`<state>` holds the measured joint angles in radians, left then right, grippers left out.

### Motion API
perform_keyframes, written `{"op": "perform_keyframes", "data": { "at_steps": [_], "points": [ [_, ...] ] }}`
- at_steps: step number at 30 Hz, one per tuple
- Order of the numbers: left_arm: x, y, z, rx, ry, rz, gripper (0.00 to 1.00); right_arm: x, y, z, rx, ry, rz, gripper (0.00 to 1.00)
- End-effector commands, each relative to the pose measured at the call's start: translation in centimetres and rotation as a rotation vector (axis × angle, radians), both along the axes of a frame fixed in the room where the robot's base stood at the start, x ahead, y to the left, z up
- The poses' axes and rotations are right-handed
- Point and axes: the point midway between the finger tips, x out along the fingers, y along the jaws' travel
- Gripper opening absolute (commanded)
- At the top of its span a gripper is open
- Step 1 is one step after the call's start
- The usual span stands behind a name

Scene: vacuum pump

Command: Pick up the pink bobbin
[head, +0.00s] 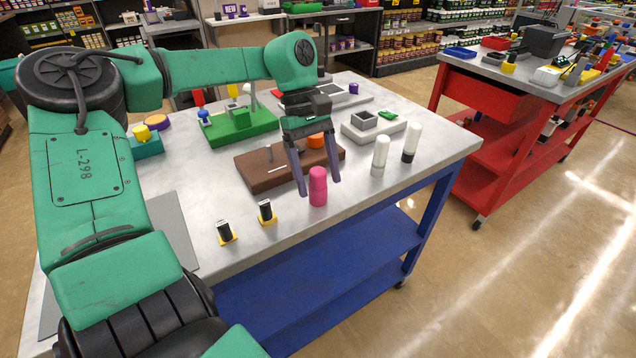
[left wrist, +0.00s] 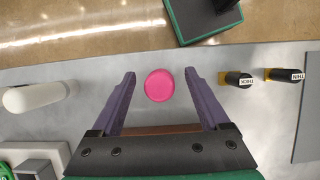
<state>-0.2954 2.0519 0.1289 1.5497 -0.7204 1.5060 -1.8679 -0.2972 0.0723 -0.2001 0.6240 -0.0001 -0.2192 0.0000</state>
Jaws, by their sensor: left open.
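The pink bobbin (head: 318,187) stands upright near the front edge of the metal-topped table (head: 195,190). My left gripper (head: 318,192) is open above and around it in the head view, with one finger on each side. In the left wrist view the bobbin's round pink top (left wrist: 159,85) shows between the two spread purple fingers of my left gripper (left wrist: 160,82), with a gap on both sides. It is not gripped. My right gripper is not in view.
Two white cylinders (head: 380,155) stand to the right of the bobbin. Two black pieces on yellow bases (head: 266,212) stand to the left. A brown block (head: 262,172) with an orange part lies behind. A red workbench (head: 480,135) stands farther right.

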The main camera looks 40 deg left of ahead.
Motion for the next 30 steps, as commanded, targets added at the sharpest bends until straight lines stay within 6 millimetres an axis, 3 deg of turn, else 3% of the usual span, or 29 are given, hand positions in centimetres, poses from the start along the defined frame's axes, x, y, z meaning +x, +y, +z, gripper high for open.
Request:
{"op": "perform_keyframes", "data": {
  "at_steps": [4,10,19,23,26,30],
  "points": [
    [0.0,0.0,0.0,0.000,0.000,0.001,0.75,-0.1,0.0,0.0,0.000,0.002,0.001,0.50],
    [0.0,0.0,0.0,0.000,0.001,0.001,0.00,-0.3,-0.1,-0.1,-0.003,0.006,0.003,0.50],
    [0.0,0.1,0.2,0.000,0.001,0.000,0.00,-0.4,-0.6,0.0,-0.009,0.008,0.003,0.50],
    [0.1,0.0,1.3,0.000,-0.001,0.000,0.00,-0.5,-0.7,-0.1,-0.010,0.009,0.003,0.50],
    [0.1,0.0,3.2,0.002,-0.004,0.000,0.00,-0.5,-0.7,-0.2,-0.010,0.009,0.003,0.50],
    [0.1,0.1,7.8,0.004,-0.003,0.002,0.00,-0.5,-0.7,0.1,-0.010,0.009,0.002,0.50]
  ]
}}
